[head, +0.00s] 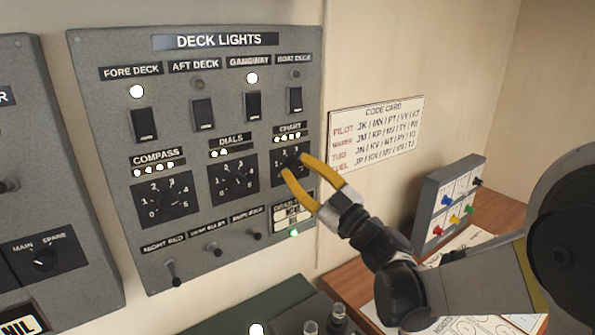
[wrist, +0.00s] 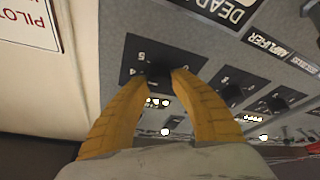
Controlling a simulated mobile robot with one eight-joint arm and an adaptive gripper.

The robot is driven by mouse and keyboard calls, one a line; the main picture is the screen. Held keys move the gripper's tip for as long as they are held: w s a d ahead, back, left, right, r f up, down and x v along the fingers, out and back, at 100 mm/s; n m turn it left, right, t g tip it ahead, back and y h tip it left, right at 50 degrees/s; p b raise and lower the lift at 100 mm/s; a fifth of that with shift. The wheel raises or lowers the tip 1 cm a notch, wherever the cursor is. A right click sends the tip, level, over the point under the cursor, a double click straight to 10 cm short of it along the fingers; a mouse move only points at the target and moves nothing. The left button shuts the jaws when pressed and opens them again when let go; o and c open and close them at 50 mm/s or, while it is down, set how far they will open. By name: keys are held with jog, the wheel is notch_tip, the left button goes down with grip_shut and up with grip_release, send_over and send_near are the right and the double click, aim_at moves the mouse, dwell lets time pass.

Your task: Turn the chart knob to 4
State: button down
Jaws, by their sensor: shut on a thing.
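The chart knob (head: 291,160) is a black knob on a dark square dial plate under the CHART label (head: 290,129), at the lower right of the DECK LIGHTS panel. My gripper (head: 294,165) has its two yellow fingers shut on this knob, one on each side. In the wrist view the black knob (wrist: 158,73) sits between the fingertips of my gripper (wrist: 160,80), seen upside down. The fingers cover part of the dial numbers, and I cannot tell which number the pointer is at. Several small lamps (head: 291,137) above the chart dial are lit.
The dials knob (head: 237,180) and compass knob (head: 167,196) are to the left on the same panel. Small toggles (head: 214,249) run below. A code card (head: 376,134) hangs on the wall at right. A box with coloured pegs (head: 447,208) stands on the desk.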

jog(key=shift+n+g+y, duration=0.4)
jog(key=shift+n+g, duration=0.6)
jog(key=shift+n, duration=1.6)
jog(key=c, duration=1.1)
grip_release()
jog(key=shift+o, duration=0.2)
jog(key=v, duration=1.2)
jog(key=shift+r, duration=0.1)
